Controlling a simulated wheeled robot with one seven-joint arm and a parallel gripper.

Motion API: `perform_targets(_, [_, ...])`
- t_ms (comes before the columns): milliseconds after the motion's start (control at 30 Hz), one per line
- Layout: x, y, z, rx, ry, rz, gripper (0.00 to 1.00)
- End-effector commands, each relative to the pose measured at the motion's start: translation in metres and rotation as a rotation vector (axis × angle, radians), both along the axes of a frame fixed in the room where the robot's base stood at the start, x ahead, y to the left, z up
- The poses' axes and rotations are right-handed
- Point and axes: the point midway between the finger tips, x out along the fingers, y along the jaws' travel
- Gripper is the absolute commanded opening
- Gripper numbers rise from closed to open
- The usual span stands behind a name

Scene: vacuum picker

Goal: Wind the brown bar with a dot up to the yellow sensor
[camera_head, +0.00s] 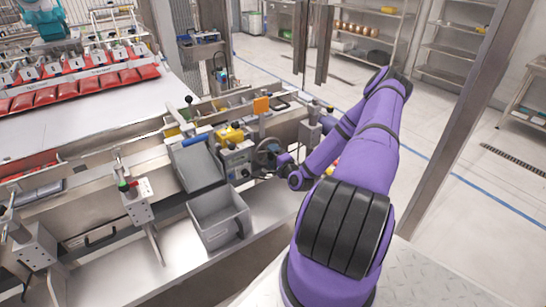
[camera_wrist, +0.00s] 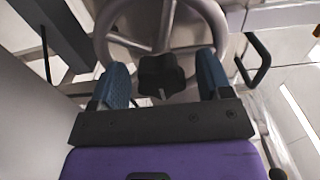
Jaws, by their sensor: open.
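My gripper (camera_wrist: 162,84) is open in the wrist view. Its two blue fingers stand on either side of a black lobed knob (camera_wrist: 160,74), with a gap on each side. The knob sits in front of a grey handwheel (camera_wrist: 104,22), whose rim and spokes show behind the fingers. In the head view the handwheel (camera_head: 267,147) is on the machine's side, and my gripper (camera_head: 281,161) is right at it. Yellow parts (camera_head: 232,136) sit left of and above the wheel; I cannot tell which is the sensor. I cannot make out the brown bar or its dot.
A grey chute (camera_head: 196,165) and a grey bin (camera_head: 219,217) are left of the wheel. An orange block (camera_head: 261,105) stands above it. A black bent handle (camera_wrist: 262,58) is close to the right finger. Open floor lies right of my arm.

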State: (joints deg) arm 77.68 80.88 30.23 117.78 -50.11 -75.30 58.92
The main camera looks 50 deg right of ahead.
Motion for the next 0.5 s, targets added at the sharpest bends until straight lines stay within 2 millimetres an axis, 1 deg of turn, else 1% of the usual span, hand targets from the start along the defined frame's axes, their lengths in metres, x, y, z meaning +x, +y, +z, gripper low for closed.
perform_targets(133, [-0.003,0.001,0.000,0.000,0.000,0.000,0.72])
perform_targets(233, [-0.013,0.003,0.000,0.000,0.001,-0.001,0.72])
perform_targets(367, [-0.035,0.008,0.000,0.002,0.001,-0.001,0.72])
perform_targets(500, [-0.061,0.014,0.000,0.001,0.002,-0.002,0.72])
